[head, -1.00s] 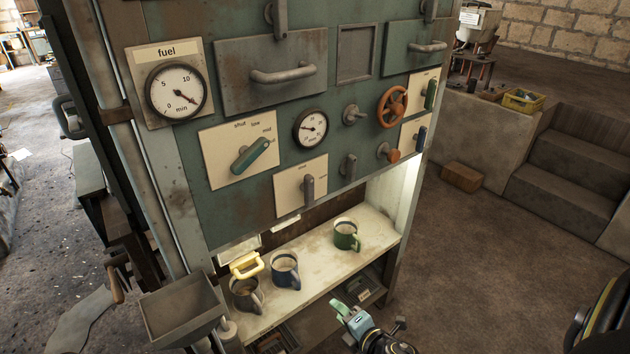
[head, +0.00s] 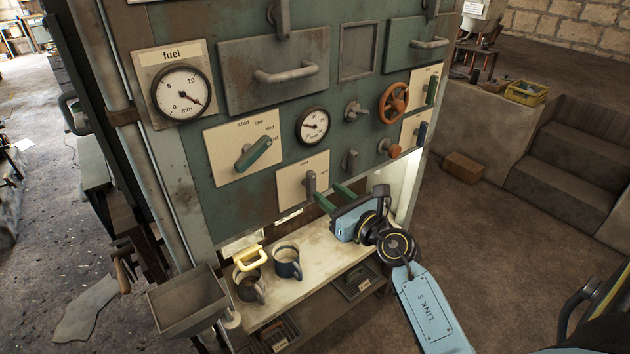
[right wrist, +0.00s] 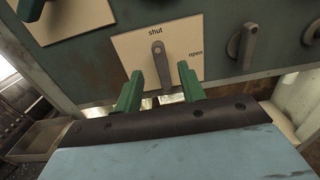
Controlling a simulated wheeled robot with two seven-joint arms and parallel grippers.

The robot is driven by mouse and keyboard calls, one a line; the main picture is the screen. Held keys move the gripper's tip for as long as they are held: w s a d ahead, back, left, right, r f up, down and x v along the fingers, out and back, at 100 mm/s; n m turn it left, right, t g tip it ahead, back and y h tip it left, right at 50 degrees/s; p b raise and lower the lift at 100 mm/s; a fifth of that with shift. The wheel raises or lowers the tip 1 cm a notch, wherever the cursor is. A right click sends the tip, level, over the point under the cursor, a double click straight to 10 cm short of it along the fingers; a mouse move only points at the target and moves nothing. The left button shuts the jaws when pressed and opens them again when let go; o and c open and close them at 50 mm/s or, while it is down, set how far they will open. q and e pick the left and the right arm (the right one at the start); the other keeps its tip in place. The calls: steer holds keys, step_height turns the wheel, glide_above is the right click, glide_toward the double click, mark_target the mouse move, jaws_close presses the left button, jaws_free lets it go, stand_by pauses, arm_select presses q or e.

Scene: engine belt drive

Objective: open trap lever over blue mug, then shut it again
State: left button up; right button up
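The grey trap lever (head: 310,182) hangs downward on a cream plate above the blue mug (head: 287,263), which stands on the lit shelf. In the right wrist view the lever (right wrist: 161,68) points down, with "shut" printed above it and "open" to its right. My right gripper (head: 329,192) is open, with its green fingers just right of and in front of the lever in the head view. In the right wrist view the right gripper (right wrist: 160,75) has one finger on each side of the lever's lower part; contact cannot be told. My left gripper is not in view.
A metal tray (head: 187,303) juts out at lower left.

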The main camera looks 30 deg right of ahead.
mark_target(314, 181)
steer(key=w, duration=0.6)
steer(key=shift+w+a, duration=0.15)
steer(key=shift+a, duration=0.1)
jaws_close()
